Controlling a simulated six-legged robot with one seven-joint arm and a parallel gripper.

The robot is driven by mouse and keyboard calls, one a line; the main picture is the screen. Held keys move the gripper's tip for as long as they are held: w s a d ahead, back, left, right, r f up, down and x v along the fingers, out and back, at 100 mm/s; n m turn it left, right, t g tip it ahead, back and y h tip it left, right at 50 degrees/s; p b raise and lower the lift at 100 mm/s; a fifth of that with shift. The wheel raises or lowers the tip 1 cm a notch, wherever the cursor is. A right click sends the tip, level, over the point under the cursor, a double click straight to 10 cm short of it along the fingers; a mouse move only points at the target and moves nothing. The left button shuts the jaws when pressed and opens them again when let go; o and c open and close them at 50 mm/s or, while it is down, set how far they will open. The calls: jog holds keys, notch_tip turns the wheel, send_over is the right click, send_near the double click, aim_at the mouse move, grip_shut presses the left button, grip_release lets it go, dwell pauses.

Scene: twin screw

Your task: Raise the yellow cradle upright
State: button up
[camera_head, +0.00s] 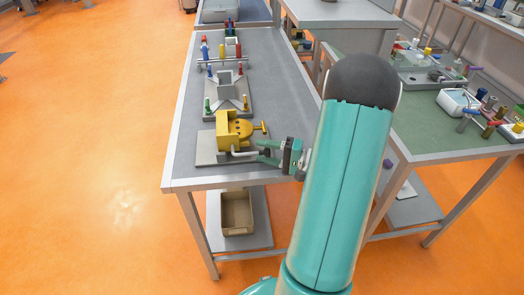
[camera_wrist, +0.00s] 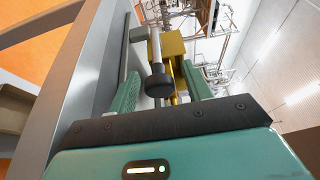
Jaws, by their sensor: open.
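The yellow cradle (camera_head: 234,127) sits on a grey base plate (camera_head: 206,148) near the front end of the long grey table. A light grey bar or handle (camera_head: 240,153) sticks out from its lower front toward my gripper. My gripper (camera_head: 268,153) is just right of the cradle, its green fingers pointing left at it. In the wrist view the fingers of my gripper (camera_wrist: 158,92) are apart, with a dark round-ended handle (camera_wrist: 158,80) showing between them and the yellow cradle (camera_wrist: 173,48) behind. I cannot tell whether either finger touches the handle.
A second, green-topped table (camera_head: 440,135) with several tools stands to the right. A tan bin (camera_head: 237,212) lies on the shelf below.

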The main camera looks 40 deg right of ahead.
jog(key=shift+w+a, duration=0.35)
jog(key=shift+w, duration=0.15)
jog(key=shift+c, duration=0.2)
grip_shut()
